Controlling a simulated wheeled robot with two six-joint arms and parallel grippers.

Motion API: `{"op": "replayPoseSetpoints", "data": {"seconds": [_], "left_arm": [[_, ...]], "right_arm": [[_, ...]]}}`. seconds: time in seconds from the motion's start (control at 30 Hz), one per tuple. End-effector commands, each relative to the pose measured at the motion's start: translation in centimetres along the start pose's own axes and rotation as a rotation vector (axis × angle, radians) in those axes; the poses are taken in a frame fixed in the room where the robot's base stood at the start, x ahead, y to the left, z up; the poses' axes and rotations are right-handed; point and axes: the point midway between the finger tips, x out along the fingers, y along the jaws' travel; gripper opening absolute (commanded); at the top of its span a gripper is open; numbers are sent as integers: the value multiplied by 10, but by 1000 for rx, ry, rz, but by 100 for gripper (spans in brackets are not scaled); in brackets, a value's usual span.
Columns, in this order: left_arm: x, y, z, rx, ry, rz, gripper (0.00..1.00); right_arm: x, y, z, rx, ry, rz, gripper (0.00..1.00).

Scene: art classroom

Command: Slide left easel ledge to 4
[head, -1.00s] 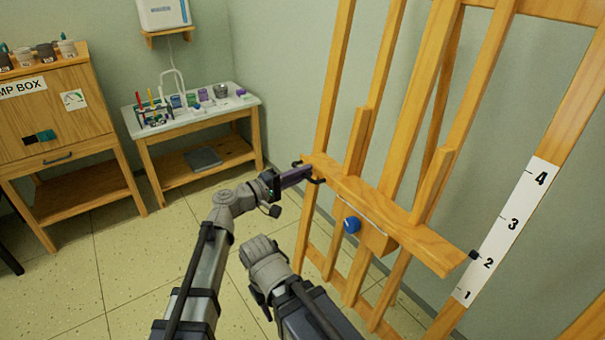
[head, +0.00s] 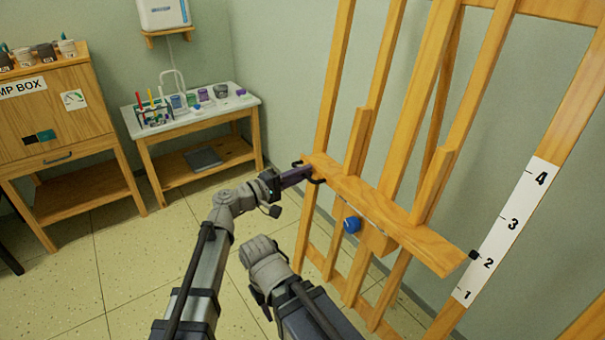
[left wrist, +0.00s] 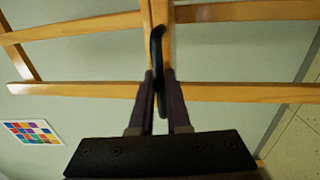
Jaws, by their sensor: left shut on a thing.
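The wooden easel (head: 415,90) stands at the right of the head view. Its ledge (head: 385,213) runs across the front, with a blue knob (head: 351,224) below it. A black pointer (head: 473,255) at the ledge's right end is beside the 2, slightly above it, on the white number scale (head: 508,228) marked 1 to 4. My left gripper (head: 312,173) is at the ledge's left end. In the left wrist view its fingers (left wrist: 161,95) are shut on a black handle (left wrist: 157,50). My right gripper does not show; only a grey part of another arm of mine is visible.
A white-topped table (head: 190,120) with art supplies stands behind at the left, next to a wooden cabinet (head: 55,125). The tiled floor (head: 120,270) between them and the easel is clear. A colour chart (left wrist: 32,132) shows in the left wrist view.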

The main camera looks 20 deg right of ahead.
Motion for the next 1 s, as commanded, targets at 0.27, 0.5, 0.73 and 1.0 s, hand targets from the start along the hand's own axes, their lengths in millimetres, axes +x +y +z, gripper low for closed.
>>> {"op": "replayPoseSetpoints", "data": {"seconds": [0.27,0.5,0.73,1.0], "left_arm": [[1,5,0,-1,0,1,0],[4,29,0,-2,0,3,0],[12,73,-1,-3,1,4,0],[23,138,-2,-3,1,4,0]], "right_arm": [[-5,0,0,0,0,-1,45],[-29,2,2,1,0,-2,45],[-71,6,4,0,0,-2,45],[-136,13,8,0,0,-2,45]]}}
